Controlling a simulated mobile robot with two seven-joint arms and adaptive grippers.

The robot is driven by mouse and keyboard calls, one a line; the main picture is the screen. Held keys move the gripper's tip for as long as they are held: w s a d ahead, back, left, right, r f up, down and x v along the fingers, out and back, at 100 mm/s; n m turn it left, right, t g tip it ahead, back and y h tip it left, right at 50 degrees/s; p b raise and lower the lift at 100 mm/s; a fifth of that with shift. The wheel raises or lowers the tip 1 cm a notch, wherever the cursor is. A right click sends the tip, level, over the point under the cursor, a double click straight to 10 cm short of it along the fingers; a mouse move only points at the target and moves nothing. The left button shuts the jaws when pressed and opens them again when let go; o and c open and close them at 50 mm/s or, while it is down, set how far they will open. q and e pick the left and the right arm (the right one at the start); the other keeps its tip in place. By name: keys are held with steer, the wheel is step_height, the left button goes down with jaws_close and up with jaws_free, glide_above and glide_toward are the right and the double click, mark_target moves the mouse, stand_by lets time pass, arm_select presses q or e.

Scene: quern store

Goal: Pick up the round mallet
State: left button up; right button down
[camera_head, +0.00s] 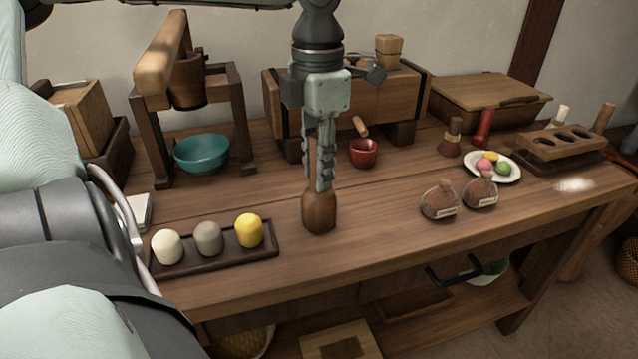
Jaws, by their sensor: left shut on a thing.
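The round mallet (319,212) is dark brown wood, with its rounded head down and its handle up, near the middle of the workbench (365,240). My left gripper (320,178) points straight down and is shut on the mallet's handle, just above the head. The fingers hide part of the handle. The mallet stands upright. I cannot tell whether its head touches the bench top or is slightly above it. My right gripper is not in view.
Left of the mallet is a dark tray (210,262) with three coloured pieces. Behind stand a wooden press (238,110), a teal bowl (202,153) and a red cup (363,153). Two small bags (440,202) (481,192) lie right. The bench front is clear.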

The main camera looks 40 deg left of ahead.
arm_select(q)
jaws_close()
steer(key=shift+r, duration=0.1)
